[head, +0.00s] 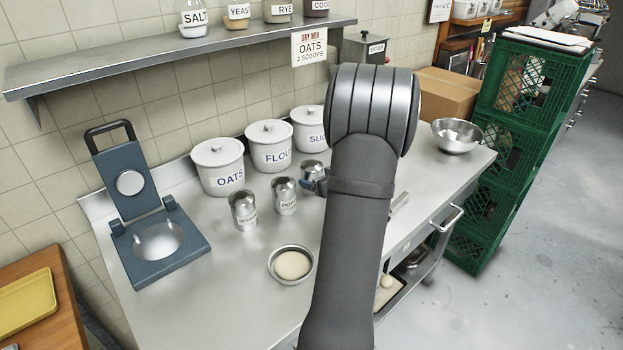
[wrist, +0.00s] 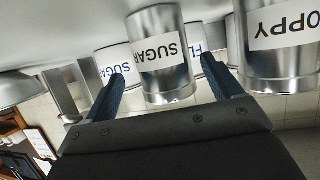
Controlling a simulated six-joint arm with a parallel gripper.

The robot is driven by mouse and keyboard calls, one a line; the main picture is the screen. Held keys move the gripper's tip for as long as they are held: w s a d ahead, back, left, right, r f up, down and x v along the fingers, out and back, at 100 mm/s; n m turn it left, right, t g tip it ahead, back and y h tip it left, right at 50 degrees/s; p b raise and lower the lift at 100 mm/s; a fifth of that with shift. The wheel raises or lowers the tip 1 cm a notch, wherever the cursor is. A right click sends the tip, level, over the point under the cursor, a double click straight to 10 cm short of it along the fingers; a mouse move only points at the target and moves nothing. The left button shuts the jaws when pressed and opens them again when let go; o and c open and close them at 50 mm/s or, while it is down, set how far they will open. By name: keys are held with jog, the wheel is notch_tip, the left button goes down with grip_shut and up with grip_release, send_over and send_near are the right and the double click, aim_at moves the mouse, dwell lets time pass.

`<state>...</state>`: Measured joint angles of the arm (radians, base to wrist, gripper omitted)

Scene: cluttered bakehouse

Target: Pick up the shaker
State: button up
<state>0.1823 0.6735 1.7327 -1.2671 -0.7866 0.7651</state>
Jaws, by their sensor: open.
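Three metal shakers stand upright on the steel counter. The one labelled SUGAR (head: 312,169) is at the right of the row, partly hidden by my gripper (head: 319,186). In the wrist view, which looks upside down, the SUGAR shaker (wrist: 160,55) shows between the two blue fingers of my gripper (wrist: 166,88). The fingers are open, with a finger to each side of it; I cannot tell how far they reach around it. The POPPY shaker (head: 284,197) stands to its left and is close beside one finger in the wrist view (wrist: 278,45). The third shaker (head: 243,211) is farther left.
White OATS (head: 219,168), FLOUR (head: 271,147) and SUGAR (head: 308,130) canisters stand behind the shakers. A small bowl (head: 291,265) is in front, a blue press (head: 155,235) at left. A steel bowl (head: 456,136) and green crates (head: 519,90) are at right. A shelf (head: 180,60) hangs above.

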jog(key=x, duration=0.4)
jog(key=shift+a+r, duration=0.1)
jog(key=shift+a, duration=0.15)
jog(key=c, duration=1.2)
jog(key=shift+r, duration=0.15)
